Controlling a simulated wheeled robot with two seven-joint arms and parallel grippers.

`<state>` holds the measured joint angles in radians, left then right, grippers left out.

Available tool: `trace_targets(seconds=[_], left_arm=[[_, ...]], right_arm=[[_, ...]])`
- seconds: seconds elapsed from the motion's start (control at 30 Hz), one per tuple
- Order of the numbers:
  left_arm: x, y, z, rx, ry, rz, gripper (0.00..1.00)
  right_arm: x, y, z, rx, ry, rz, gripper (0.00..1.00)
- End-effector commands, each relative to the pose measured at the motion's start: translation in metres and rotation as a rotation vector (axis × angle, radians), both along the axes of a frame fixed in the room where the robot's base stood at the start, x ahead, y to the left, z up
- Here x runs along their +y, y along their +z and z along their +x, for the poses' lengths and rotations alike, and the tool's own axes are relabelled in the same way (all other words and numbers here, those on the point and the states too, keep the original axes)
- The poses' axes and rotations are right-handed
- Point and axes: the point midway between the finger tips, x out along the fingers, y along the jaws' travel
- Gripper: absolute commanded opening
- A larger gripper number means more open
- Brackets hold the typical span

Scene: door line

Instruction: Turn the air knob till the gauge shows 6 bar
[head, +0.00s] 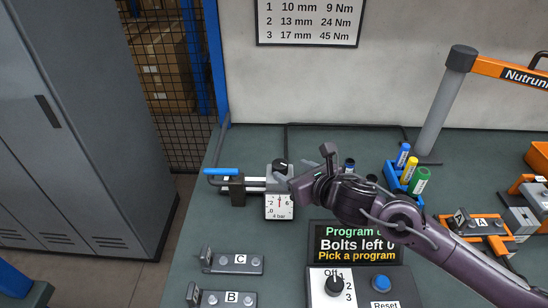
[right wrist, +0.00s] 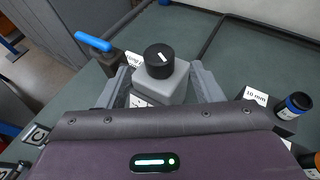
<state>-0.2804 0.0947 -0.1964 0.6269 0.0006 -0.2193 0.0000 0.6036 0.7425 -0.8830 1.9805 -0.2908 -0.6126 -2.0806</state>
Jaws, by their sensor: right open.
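The black air knob (head: 280,165) sits on a grey block beside a pipe with a blue lever (head: 221,171). In the right wrist view the knob (right wrist: 158,58) has a white mark on its top. The square white gauge (head: 279,206) below it is labelled 4 bar; its needle points about straight up, between 2 and 6. My right gripper (head: 309,171) is open just right of the knob. In the right wrist view its fingers stand apart on either side of the knob's grey block; I cannot tell whether they touch it. My left gripper is not in view.
A program panel (head: 355,243) with a selector and a blue button stands in front of my right arm. Fixtures C (head: 233,262) and B (head: 221,297) lie at front left.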

Motion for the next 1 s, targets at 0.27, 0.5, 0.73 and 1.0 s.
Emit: trace_targets(seconds=[0.27, 0.5, 0.73, 1.0], left_arm=[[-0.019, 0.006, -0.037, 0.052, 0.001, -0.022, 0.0], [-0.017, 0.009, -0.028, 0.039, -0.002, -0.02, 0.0], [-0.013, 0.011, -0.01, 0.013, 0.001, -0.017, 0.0], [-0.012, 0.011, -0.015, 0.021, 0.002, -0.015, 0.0]], right_arm=[[0.024, -0.015, 0.033, 0.004, -0.002, 0.007, 0.59], [0.035, -0.025, 0.051, 0.005, -0.002, 0.005, 0.59], [0.036, -0.027, 0.053, 0.004, -0.003, 0.005, 0.59], [0.036, -0.027, 0.053, 0.004, -0.003, 0.005, 0.36]])
